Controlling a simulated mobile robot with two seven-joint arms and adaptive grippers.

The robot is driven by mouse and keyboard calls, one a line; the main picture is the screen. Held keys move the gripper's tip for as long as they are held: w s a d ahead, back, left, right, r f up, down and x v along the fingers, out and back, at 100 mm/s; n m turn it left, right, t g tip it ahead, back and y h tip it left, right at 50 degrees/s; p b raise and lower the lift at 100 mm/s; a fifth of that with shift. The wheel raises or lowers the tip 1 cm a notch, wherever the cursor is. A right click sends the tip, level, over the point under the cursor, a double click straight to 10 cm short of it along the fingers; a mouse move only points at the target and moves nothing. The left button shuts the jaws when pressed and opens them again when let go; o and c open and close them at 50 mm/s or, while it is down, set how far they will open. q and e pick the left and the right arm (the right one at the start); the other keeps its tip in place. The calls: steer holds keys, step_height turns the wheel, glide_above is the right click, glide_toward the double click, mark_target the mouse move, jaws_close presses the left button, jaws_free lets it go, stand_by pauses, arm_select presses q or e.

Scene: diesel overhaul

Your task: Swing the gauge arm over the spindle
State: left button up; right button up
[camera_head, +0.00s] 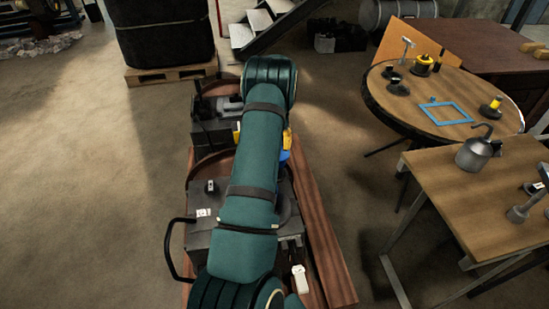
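A dark machine (205,235) on reddish-brown beams stands in the middle, largely hidden by one of my arms in a green sleeve. A small black part (210,186) sits on its top at the left. Small yellow (288,138) and blue (284,156) parts show just right of the sleeve. I cannot pick out the gauge arm or the spindle; they may be behind my arm. Neither gripper shows in this view.
A round table (390,112) at the right holds a blue frame (446,113) and small tools. A nearer wooden table (450,200) carries a metal oil can (478,150). A black wrapped load (165,35) stands on a pallet (170,75).

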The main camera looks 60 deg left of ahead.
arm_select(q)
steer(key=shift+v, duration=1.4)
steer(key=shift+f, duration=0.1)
